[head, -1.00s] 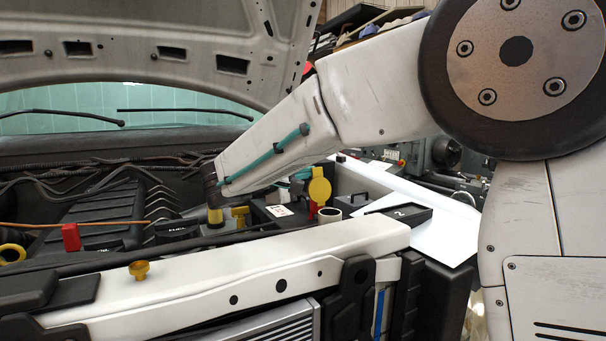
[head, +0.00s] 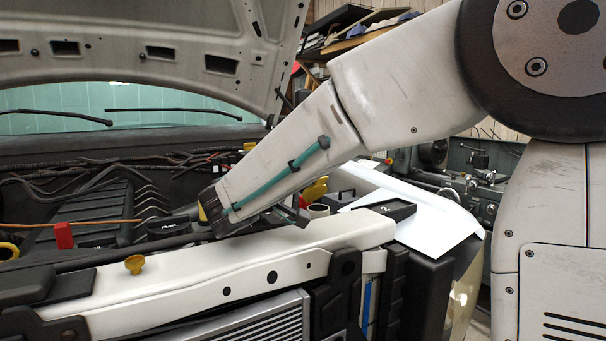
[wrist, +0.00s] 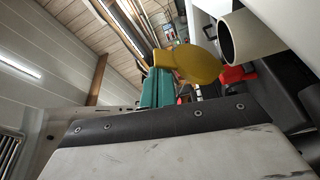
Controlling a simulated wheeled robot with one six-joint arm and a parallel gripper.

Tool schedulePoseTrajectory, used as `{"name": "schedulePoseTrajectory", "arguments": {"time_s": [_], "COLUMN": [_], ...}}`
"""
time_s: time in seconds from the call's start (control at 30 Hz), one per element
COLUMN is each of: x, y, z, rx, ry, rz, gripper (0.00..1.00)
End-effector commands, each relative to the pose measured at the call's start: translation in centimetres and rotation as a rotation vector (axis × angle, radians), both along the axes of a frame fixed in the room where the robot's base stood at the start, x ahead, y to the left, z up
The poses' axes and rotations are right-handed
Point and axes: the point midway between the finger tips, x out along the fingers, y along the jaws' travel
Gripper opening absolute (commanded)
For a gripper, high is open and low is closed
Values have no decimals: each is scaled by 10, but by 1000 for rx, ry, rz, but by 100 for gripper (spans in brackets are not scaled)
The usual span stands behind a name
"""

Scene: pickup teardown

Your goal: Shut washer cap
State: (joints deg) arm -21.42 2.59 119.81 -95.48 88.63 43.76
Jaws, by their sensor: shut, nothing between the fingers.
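The yellow washer cap (head: 315,190) stands raised by the white filler neck (head: 318,210) in the head view, partly behind my forearm. In the wrist view the cap (wrist: 200,65) is a flat round disc beside the neck (wrist: 252,36), whose round mouth is uncovered. My gripper (wrist: 157,88) shows in the wrist view as teal fingers, shut and empty. They lie just left of the cap, their tips close to its edge; whether they touch it I cannot tell. In the head view the fingers are mostly hidden behind my arm.
The white front crossmember (head: 200,262) runs below my arm, with a yellow knob (head: 134,264) on it. A black tray (head: 388,210) lies right of the neck. A red block (head: 63,235) and an engine cover (head: 85,215) are at left. The raised hood (head: 130,45) hangs above.

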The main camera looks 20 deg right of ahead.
Motion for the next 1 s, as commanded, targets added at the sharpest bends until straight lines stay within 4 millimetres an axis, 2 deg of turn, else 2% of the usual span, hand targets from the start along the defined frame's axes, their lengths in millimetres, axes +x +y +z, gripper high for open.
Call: {"name": "schedulePoseTrajectory", "arguments": {"time_s": [0.43,0.87,1.0], "x": [-8,-8,-4], "y": [0,0,0], "z": [-5,-5,1], "rx": [0,0,0], "ry": [1,1,-1], "rz": [1,1,0], "gripper": [0,0,0]}}
